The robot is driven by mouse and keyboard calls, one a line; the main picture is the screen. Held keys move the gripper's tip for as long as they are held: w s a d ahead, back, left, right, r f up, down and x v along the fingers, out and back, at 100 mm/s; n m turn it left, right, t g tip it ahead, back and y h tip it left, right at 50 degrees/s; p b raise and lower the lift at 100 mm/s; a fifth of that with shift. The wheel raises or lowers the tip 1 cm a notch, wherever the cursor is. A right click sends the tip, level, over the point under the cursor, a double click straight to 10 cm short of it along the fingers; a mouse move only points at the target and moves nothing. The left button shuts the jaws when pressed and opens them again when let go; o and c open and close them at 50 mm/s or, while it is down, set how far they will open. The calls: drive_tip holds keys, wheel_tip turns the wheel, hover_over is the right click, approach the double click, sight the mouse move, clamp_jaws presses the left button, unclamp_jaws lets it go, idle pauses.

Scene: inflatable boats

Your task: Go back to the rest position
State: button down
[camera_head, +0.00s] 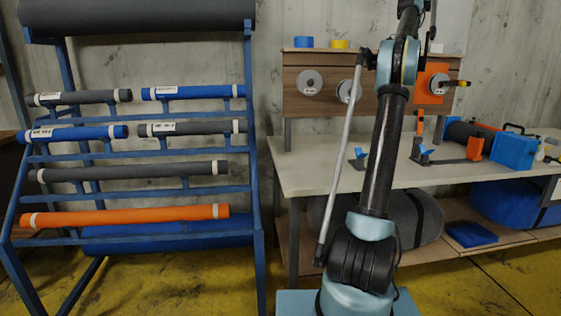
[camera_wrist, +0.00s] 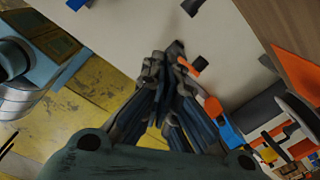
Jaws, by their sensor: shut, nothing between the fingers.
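My gripper (camera_wrist: 170,62) shows in the wrist view, its dark fingers together and nothing visible between them. It is above the pale top of the workbench, and I cannot tell the exact height. In the head view my arm rises in front of the workbench (camera_head: 310,172) and leaves the top of the picture. My gripper cannot be made out in that view.
A blue rack (camera_head: 255,190) with several fabric rolls stands left. Small blue holders (camera_head: 357,158), an orange tool (camera_head: 420,127) and a blue box (camera_head: 514,151) are on the workbench. A wooden board (camera_head: 318,110) holds tape rolls. Yellow floor (camera_head: 160,278) is clear in front.

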drive_tip(key=s+a+f+n, duration=0.1)
drive_tip(key=s+a+n, duration=0.75)
drive_tip(key=a, duration=0.55)
drive_tip(key=s+a+f+n+t, duration=0.1)
drive_tip(key=s+a+f+n, duration=0.7)
drive_tip(key=s+a, duration=0.4)
drive_tip(key=s+a+f+n, duration=0.3)
drive_tip(key=s+f+n, duration=0.1)
drive_tip(key=s+f, duration=0.5)
drive_tip(key=s+a+f+n, duration=0.3)
drive_tip(key=s+f, duration=0.7)
drive_tip(key=f, duration=0.4)
drive_tip(key=s+a+f+n+t, duration=0.1)
drive_tip(key=s+a+f+n, duration=0.2)
drive_tip(key=s+f, duration=0.7)
wheel_tip(320, 180, down, 2)
drive_tip(key=shift+s+a+n, duration=0.15)
drive_tip(key=shift+a+n, duration=0.15)
drive_tip(key=shift+n, duration=0.95)
